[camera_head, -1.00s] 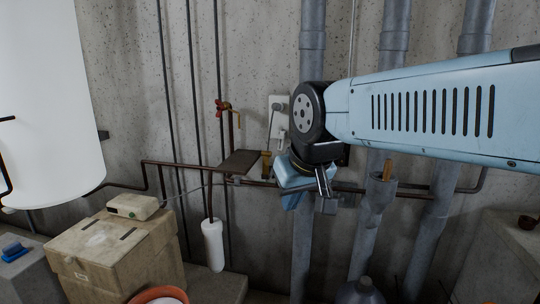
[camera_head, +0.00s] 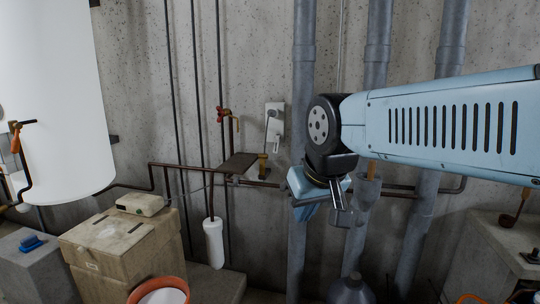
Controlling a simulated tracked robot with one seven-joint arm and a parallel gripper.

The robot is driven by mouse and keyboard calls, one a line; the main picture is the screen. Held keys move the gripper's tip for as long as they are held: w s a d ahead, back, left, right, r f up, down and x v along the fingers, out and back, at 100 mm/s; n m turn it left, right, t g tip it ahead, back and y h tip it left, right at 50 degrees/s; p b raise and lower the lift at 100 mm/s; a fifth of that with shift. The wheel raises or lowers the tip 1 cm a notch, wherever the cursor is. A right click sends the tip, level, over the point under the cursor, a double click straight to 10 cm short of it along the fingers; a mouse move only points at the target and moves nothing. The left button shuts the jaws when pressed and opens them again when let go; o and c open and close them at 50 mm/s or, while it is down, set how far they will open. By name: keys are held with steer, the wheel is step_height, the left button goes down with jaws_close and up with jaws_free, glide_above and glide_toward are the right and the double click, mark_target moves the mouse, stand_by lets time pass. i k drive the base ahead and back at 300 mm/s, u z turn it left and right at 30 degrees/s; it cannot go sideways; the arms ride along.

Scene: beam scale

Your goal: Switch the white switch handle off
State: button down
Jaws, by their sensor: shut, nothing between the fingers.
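A light switch box (camera_head: 280,112) is fixed to the concrete wall near the middle of the head view. A small white handle (camera_head: 276,144) shows on its lower part, with a grey round part and a thin cable beside it. The handle's exact position is too small to tell. My gripper (camera_head: 345,217) is to the right of the switch and lower in the picture, pointing down. It is shut and empty, and apart from the switch.
Grey vertical pipes (camera_head: 303,70) stand behind my arm. A red-handled tap (camera_head: 224,114) and a small brown shelf (camera_head: 238,163) are left of the switch. A white tank (camera_head: 60,100) and cardboard box (camera_head: 120,245) stand at left. A terracotta pot (camera_head: 160,284) is below.

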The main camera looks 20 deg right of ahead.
mark_target(278, 137)
steer(key=z, duration=0.1)
steer(key=i, duration=0.95)
steer(key=u, duration=0.1)
